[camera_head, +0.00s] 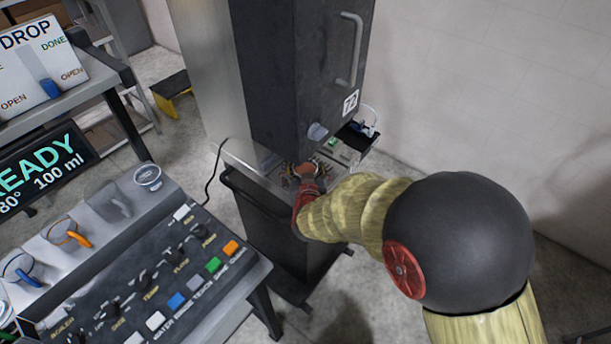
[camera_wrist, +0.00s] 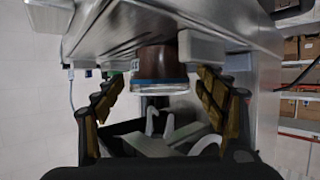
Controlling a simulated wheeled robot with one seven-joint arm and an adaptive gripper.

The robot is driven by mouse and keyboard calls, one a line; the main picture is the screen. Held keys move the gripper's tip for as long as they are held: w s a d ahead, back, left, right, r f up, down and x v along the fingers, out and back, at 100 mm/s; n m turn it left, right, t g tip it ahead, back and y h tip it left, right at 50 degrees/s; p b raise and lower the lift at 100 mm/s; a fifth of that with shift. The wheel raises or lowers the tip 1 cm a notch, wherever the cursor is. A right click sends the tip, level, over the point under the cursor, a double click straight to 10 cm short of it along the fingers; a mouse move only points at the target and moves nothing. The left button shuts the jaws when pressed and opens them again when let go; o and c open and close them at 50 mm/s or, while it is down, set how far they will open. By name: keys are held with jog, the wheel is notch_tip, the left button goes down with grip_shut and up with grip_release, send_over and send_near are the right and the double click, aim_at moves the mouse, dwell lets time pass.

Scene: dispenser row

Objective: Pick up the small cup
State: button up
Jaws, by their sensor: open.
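My gripper (camera_head: 306,174) is at the lower front of the tall dark cabinet, low over its ledge and partly hidden by my arm. In the wrist view my gripper (camera_wrist: 160,92) is open, with one finger on each side of a short brown round piece (camera_wrist: 158,68) with a clear, blue-edged end. That piece meets a grey slab above it in the picture. I cannot tell whether it is the small cup or a part of the dispenser. A small round tub with a pale rim (camera_head: 149,177) sits on the console, well left of my gripper.
The dark cabinet (camera_head: 290,70) marked 72 rises beside my gripper, with a grey knob (camera_head: 317,132) low on its front. The button console (camera_head: 150,270) fills the lower left. Bare floor lies between it and the cabinet. Shelves with boxes (camera_wrist: 308,48) stand at right in the wrist view.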

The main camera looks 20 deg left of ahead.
jog(key=shift+w, duration=0.1)
jog(key=shift+c, duration=1.2)
jog(key=c, duration=1.1)
jog(key=shift+r, duration=0.1)
jog(key=shift+c, duration=0.6)
